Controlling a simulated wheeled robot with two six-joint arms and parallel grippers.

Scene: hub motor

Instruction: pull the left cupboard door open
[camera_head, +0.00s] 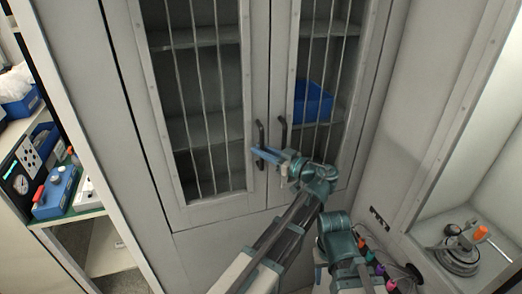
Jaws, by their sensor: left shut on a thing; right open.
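The left cupboard door (177,110) is a pale grey framed door with vertical bars, and it looks closed. Its dark upright handle (261,133) is on its right edge. My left gripper (264,154) is shut on the lower part of this handle, its blue fingers reaching in from the right. The fingers hide part of the handle. Teal parts of my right arm show lower down, right of my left arm, but I cannot make out the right gripper's fingers.
The right cupboard door (281,70) looks closed, with its own dark handle (282,133) close beside. A blue bin (314,101) sits behind its bars. A bench with a blue instrument (56,190) stands at left. A round metal device (459,252) with an orange-tipped lever lies at right.

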